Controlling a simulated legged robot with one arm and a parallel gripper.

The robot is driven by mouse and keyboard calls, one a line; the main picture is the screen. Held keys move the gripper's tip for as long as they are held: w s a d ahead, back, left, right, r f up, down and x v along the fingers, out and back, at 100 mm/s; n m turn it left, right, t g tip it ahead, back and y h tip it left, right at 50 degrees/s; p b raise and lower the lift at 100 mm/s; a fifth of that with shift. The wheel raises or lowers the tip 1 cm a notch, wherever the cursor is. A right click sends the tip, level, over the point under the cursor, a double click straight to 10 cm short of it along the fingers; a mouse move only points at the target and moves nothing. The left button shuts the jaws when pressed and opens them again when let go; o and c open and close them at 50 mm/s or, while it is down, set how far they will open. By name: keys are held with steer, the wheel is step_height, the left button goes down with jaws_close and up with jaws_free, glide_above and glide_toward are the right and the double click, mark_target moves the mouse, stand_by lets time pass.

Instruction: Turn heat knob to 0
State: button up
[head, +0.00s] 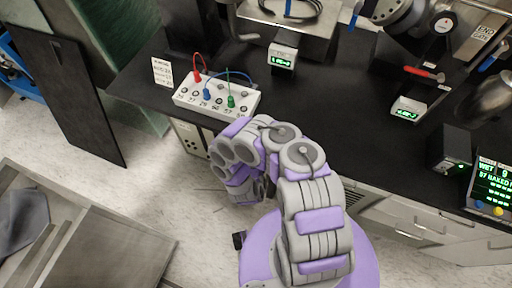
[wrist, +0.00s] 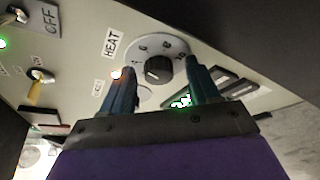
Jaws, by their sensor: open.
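The heat knob (wrist: 158,68) is a black knob on a round grey numbered dial, beside a "HEAT" label (wrist: 112,42) in the wrist view. My gripper (wrist: 160,66) is open, with its two blue-green fingers on either side of the knob. The fingertips overlap the lower part of the dial in the picture; I cannot tell whether they touch the knob. The exact setting of its pointer is too small to read. In the head view my arm bends down at the bench front, and the fingers and knob are hidden.
In the head view, a black bench (head: 330,100) carries a white jack box (head: 217,97) with coloured leads.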

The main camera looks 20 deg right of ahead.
steer(key=shift+c, duration=0.2)
steer(key=shift+c, duration=0.7)
steer(key=shift+a, duration=0.25)
steer(key=c, duration=0.6)
steer(key=shift+c, duration=1.3)
steer(key=shift+d, duration=0.1)
